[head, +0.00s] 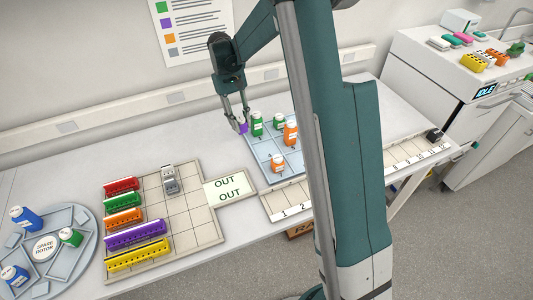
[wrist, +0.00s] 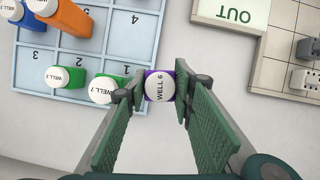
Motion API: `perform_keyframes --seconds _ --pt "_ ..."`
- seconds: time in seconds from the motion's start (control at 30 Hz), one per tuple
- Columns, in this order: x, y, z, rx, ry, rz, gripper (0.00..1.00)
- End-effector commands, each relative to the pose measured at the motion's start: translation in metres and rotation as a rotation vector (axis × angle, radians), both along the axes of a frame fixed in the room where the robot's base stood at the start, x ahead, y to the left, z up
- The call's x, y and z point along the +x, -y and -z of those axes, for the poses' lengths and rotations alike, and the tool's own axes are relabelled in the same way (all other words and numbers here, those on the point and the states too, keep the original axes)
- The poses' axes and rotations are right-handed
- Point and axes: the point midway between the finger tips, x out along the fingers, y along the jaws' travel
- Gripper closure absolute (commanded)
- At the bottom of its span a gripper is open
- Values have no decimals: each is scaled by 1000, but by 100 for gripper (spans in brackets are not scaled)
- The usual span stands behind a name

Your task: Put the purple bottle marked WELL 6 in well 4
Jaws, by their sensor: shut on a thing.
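The purple bottle marked WELL 6 (wrist: 160,86) is between my gripper's fingertips (wrist: 160,88), its white cap facing the wrist camera. In the head view, my gripper (head: 241,122) holds the purple bottle (head: 242,128) near the back left corner of the blue numbered tray (head: 262,163). In the wrist view, the bottle is just outside the tray's edge (wrist: 142,45), beside a green bottle (wrist: 103,88). The bottle's lower part is hidden beneath its cap.
Another green bottle (wrist: 57,77) and orange bottles (head: 291,133) (head: 278,163) stand in the tray. My column hides the tray's right part. The OUT plate (head: 230,187) and a beige rack board (head: 200,220) lie left of it. Bare bench lies behind the board.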

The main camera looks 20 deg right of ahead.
Motion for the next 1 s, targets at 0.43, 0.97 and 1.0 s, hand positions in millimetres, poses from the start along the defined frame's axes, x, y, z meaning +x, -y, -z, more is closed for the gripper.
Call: perform_keyframes --seconds 0.43,0.97,1.0 --pt "12 -11 23 0 1 141 87" --pt "3 -6 17 0 1 -23 87" --pt "2 -5 16 0 1 -41 87"
